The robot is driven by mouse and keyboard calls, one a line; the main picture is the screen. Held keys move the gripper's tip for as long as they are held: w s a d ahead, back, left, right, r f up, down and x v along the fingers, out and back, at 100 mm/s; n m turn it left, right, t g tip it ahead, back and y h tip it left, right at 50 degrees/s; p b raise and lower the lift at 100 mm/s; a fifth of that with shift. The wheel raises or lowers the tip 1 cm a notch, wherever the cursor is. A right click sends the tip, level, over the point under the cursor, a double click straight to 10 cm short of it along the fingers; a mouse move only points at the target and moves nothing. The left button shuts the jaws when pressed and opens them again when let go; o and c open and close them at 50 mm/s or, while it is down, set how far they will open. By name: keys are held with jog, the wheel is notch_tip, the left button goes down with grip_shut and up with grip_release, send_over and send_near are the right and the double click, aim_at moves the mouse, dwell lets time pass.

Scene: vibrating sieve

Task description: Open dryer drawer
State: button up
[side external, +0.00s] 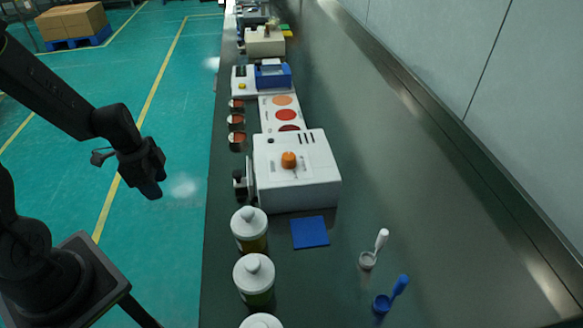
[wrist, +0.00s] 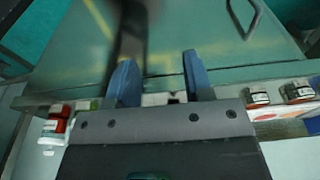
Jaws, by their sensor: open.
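A white box-shaped machine (side external: 297,185) with an orange knob (side external: 288,159) stands on the bench. It appears to be the dryer. A dark handle-like part (side external: 240,184) sticks out of its left side, towards the bench edge; I cannot tell whether a drawer there is open or shut. My gripper (side external: 152,192) hangs over the floor, left of the bench and apart from the machine. In the wrist view my gripper (wrist: 159,60) has its two blue fingers spread with nothing held. No drawer can be made out clearly in that view.
White-lidded jars (side external: 250,229) stand along the near left bench edge. A blue square pad (side external: 310,232), a white scoop (side external: 380,242) and a blue scoop (side external: 392,293) lie to the right. Small red sample cups (side external: 237,121) and a white-and-blue device (side external: 272,76) are farther back.

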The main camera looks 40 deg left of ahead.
jog(key=shift+r, duration=0.1)
notch_tip(320, 180, up, 8)
dwell(0.8)
